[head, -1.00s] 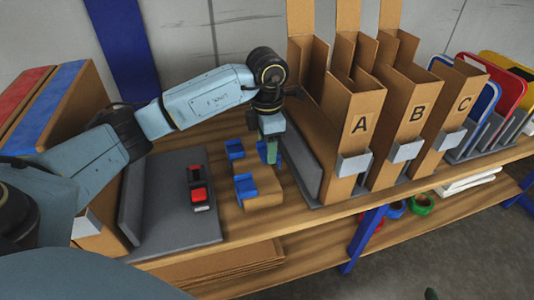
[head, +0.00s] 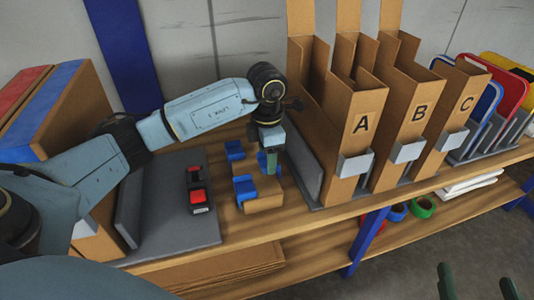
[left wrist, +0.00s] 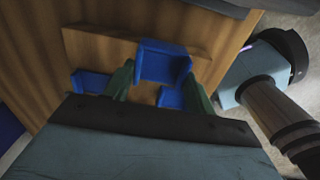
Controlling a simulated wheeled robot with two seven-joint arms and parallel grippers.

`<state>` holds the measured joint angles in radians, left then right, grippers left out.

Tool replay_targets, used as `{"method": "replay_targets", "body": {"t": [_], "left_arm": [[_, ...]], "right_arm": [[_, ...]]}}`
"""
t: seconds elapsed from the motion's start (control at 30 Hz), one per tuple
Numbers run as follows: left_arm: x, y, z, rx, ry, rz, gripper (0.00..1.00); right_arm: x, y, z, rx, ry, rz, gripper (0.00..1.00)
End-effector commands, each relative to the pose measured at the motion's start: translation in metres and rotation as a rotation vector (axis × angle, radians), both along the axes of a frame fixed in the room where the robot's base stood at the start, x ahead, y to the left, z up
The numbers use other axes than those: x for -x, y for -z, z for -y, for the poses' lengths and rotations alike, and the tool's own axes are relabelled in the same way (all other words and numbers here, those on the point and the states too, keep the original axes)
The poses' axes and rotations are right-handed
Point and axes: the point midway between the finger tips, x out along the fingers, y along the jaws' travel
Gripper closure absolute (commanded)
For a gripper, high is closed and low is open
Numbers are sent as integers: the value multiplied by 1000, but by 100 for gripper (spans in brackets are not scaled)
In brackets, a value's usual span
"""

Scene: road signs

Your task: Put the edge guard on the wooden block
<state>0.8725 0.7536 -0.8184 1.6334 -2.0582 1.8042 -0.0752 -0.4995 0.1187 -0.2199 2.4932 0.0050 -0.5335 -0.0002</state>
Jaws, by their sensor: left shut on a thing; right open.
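The wooden block (head: 264,202) lies on the shelf in the middle of the head view. A blue edge guard (head: 234,150) sits at its back left and another (head: 244,187) at its front left. My left gripper (head: 269,160) points down over the block's right part, shut on a third blue edge guard (left wrist: 163,62). In the left wrist view the green fingers stand on either side of it. The fingers partly hide this guard in the head view, and I cannot tell whether it touches the block. My right gripper (head: 478,284) is open and empty at the lower right.
A grey mat (head: 165,225) with a red and black tool (head: 198,190) lies left of the block. Cardboard bins A, B and C (head: 365,125) stand close on the right. Coloured signs (head: 510,85) stand further right. Tape rolls (head: 424,207) are on the lower shelf.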

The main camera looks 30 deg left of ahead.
Motion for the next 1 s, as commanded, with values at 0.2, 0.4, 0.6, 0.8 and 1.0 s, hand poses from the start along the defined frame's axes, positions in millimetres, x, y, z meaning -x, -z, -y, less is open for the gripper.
{"method": "replay_targets", "body": {"t": [0.2, 0.4, 0.6, 0.8, 1.0], "left_arm": [[0, 4, 0, 0, 0, 0, 67], [0, 6, 0, 0, 0, 0, 67], [0, 6, 0, 0, 0, 0, 26], [0, 6, 0, 0, 0, 0, 23], [0, 3, 0, 0, 0, 0, 23]], "right_arm": [[-1, -7, -2, -12, -4, 41, 22], [-1, -13, -3, -21, -6, 72, 22], [-1, -13, -4, -23, -7, 75, 22], [-1, -12, -4, -22, -8, 70, 22], [-1, -11, -4, -18, -7, 56, 22]]}}
